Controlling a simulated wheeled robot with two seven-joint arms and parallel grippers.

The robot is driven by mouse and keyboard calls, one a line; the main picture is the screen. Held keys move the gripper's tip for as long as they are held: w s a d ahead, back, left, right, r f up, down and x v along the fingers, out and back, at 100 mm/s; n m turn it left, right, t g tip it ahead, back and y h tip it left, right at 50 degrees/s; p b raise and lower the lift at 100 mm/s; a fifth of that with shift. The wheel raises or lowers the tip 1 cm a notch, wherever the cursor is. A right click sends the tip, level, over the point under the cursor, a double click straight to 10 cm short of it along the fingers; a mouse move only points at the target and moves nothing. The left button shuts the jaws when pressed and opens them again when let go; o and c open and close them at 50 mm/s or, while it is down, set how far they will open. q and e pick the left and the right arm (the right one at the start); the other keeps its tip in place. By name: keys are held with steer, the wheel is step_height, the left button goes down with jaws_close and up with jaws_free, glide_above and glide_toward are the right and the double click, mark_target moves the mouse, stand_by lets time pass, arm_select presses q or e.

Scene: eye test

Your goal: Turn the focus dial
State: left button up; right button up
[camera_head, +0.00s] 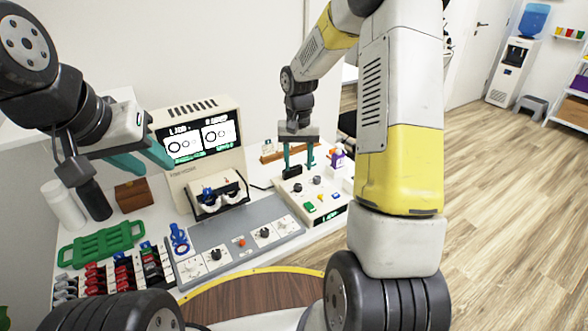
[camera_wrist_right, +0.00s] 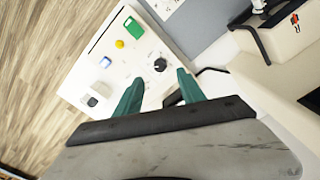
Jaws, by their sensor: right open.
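A white control box (camera_head: 337,208) stands on the right of the table, with two black dials on its top. One black dial (camera_head: 297,187) is nearer the grey panel and the other (camera_head: 315,180) is further right. I cannot tell which is the focus dial. My right gripper (camera_head: 299,167) points down above the back of the box, open and empty. In the right wrist view a black dial (camera_wrist_right: 160,65) shows just beyond the gap between the teal fingertips (camera_wrist_right: 160,80), apart from them. My left gripper (camera_head: 145,162) is open, in front of the screen unit's left side.
A screen unit (camera_head: 170,190) with a two-circle display and an eyepiece stands at the back. A grey panel (camera_head: 203,238) with dials lies before it. A green tray (camera_head: 95,243), a brown box (camera_head: 134,195) and a white cylinder (camera_head: 63,205) stand left.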

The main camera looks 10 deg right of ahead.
mark_target(298, 185)
step_height(298, 185, down, 8)
steer(key=shift+f, duration=0.1)
stand_by(0.4)
jaws_close()
